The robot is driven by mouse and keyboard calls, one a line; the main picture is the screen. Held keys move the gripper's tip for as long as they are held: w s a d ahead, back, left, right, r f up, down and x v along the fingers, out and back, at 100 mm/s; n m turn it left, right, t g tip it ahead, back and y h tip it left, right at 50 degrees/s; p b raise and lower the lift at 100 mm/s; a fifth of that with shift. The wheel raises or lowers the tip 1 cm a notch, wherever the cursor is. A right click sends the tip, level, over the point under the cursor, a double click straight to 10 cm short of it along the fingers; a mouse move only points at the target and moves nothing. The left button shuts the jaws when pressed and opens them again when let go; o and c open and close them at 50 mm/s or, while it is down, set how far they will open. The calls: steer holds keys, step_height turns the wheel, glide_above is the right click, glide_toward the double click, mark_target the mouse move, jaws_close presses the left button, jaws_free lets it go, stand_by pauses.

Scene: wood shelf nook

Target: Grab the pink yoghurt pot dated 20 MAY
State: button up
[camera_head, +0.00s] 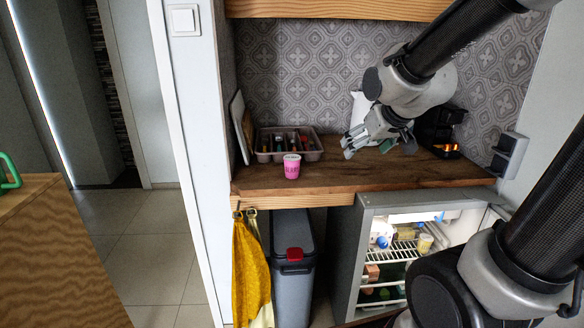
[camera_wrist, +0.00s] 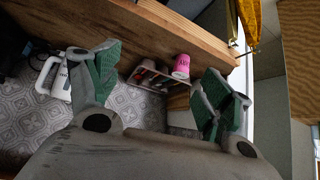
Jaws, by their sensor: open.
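The pink yoghurt pot (camera_head: 292,167) stands upright on the wooden counter, near its front edge and in front of the cutlery tray. It has dark lettering too small to read, so I cannot tell its date. In the wrist view the pink pot (camera_wrist: 181,66) appears between my two fingers but beyond them, apart from both. My gripper (camera_head: 367,146) is above the counter, to the right of the pot, with nothing in its jaws. In the wrist view my gripper (camera_wrist: 163,82) has its green-padded fingers spread wide.
A compartment tray (camera_head: 314,156) holds several items behind the pot. A black coffee machine (camera_head: 438,130) stands at the back right. Below, an open fridge (camera_head: 345,262) holds food, including a yellow pot (camera_head: 425,244). A grey bin (camera_head: 293,292) stands beside a hanging yellow towel (camera_head: 250,268).

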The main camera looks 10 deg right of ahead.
mark_target(296, 162)
steer(key=w+a+f+t+y, duration=0.1)
steer(key=w+a+f+t, duration=0.1)
steer(key=w, duration=0.4)
steer(key=w+a+f+n+t, duration=0.1)
steer(key=w+a+f+t, duration=0.1)
steer(key=w+f, duration=0.3)
steer(key=w+a+f+t+y, duration=0.1)
steer(key=w+a+f+t, duration=0.1)
steer(key=w+a+f, duration=0.2)
steer(key=shift+w+f+n+t+y, duration=0.1)
steer(key=shift+w+n+t+y, duration=0.05)
steer(key=shift+w, duration=0.6)
steer(key=shift+w+f+n+t+y, duration=0.1)
steer(key=shift+w+n+t+y, duration=0.05)
steer(key=shift+w, duration=0.55)
steer(key=w+a+f, duration=0.1)
steer(key=w, duration=0.1)
steer(key=w+a+f+t+y, duration=0.1)
steer(key=w, duration=0.1)
steer(key=w+a+f+t, duration=0.1)
steer(key=w+a, duration=0.1)
steer(key=w, duration=0.1)
steer(key=shift+w, duration=0.1)
steer(key=c, duration=1.2)
